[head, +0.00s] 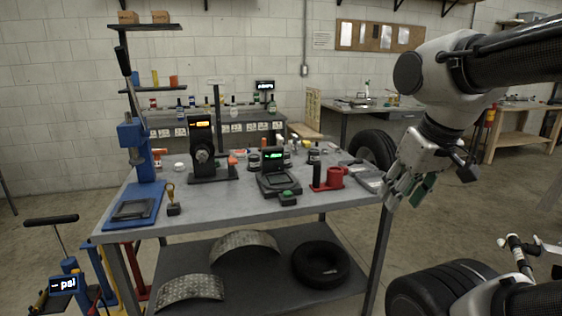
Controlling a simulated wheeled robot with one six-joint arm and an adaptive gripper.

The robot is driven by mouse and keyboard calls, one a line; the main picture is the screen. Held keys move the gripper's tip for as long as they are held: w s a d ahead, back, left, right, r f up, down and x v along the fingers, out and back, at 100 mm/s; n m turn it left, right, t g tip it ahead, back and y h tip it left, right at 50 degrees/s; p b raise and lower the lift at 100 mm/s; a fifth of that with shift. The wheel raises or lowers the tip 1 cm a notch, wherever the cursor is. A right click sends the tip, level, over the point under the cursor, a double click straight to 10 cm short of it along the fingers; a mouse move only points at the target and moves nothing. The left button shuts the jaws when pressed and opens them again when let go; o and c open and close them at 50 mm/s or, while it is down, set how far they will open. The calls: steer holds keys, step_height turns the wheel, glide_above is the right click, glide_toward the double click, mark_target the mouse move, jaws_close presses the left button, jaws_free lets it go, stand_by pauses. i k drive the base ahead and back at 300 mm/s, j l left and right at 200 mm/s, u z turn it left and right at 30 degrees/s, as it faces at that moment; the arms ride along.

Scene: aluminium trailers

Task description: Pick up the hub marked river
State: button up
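I cannot make out a hub with a readable river mark; any lettering is too small. Small dark round parts that could be hubs stand on the grey workbench (230,205), one dark part (314,156) towards the back right and another (254,161) near the middle. My gripper (408,192) hangs at the right, in front of the bench's right end and apart from these parts. A green patch shows by its fingers; I cannot tell whether they are open or shut.
The bench carries a blue press (134,150), a black gauge stand (201,150), a black device with green display (276,175) and a red fixture (331,178). A tyre (320,264) and curved metal fenders (246,243) lie on the lower shelf. The bench's front middle is clear.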

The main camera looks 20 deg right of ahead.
mark_target(287, 163)
steer(key=i+l, duration=0.2)
steer(key=i, duration=0.2)
steer(key=i+l, duration=0.2)
steer(key=i, duration=0.2)
steer(key=i+l, duration=0.2)
steer(key=i, duration=0.25)
steer(key=i+l, duration=0.2)
steer(key=i, duration=0.2)
